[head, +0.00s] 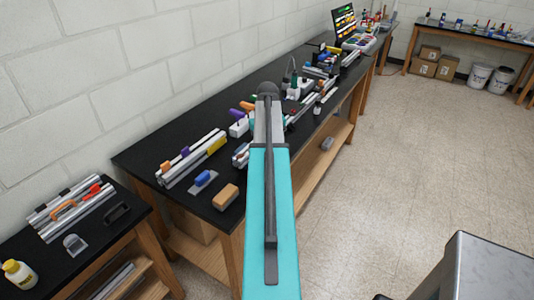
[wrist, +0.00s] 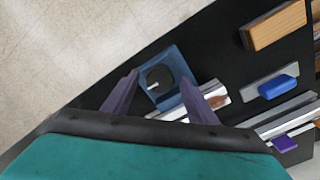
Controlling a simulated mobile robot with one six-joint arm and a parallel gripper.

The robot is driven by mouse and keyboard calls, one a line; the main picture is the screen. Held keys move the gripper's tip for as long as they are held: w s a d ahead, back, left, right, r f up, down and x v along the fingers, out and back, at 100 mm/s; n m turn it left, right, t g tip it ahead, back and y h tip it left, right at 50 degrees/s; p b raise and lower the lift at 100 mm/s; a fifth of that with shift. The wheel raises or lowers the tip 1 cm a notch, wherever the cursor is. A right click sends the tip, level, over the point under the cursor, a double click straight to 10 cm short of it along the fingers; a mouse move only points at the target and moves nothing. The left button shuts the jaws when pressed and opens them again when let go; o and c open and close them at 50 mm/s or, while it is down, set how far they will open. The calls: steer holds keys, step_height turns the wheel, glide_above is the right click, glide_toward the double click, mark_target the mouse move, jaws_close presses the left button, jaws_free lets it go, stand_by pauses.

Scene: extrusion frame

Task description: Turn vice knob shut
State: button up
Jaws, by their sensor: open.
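In the wrist view, a blue block (wrist: 176,64) carries a round black knob (wrist: 157,80) with a short white mark. I take this to be the vice and its knob. My gripper (wrist: 162,82) is open, with one dark purple finger on the left and one on the right of the knob. The fingers look apart from the knob, but I cannot tell their height above it. The right finger overlaps the lower right side of the blue block in the picture. In the head view my own arm hides the gripper and the knob.
A silver extrusion (wrist: 215,97) lies beside the vice. A blue-handled tool (wrist: 278,86) and a tan block (wrist: 280,28) lie to the right. The black bench top (head: 140,158) holds several clamped extrusions (head: 190,160) in the head view. Open floor (head: 410,150) lies right of the bench.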

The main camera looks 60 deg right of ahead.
steer(key=shift+c, duration=0.4)
steer(key=c, duration=1)
steer(key=shift+m, duration=1.2)
steer(key=o, duration=1.1)
